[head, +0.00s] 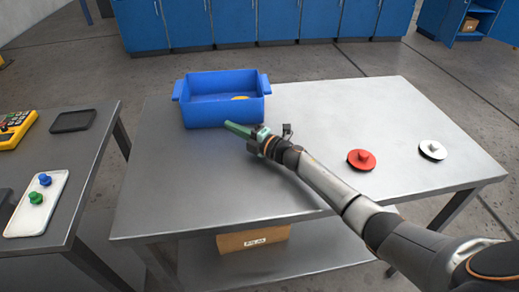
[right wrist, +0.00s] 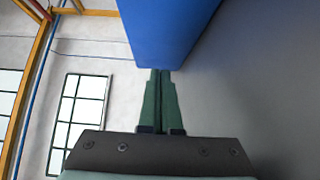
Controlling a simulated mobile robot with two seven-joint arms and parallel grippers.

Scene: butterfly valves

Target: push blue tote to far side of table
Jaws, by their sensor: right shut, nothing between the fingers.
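The blue tote (head: 222,110) stands upright near the far left edge of the metal table (head: 190,190). Something yellow (head: 240,98) lies inside it, mostly hidden by the near wall. My right gripper (head: 228,125) is shut with nothing between its green fingers. Its tips are at the near wall of the tote, low down. In the right wrist view the shut fingers (right wrist: 160,75) point at the blue tote wall (right wrist: 165,30) and look to be touching or almost touching it. My left gripper is not in view.
A red disc with a knob (head: 361,159) and a white one (head: 433,150) lie on the table's right part. A cardboard box (head: 253,239) is on the lower shelf. A side table (head: 75,150) with a white tray (head: 22,222) stands left, across a gap.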

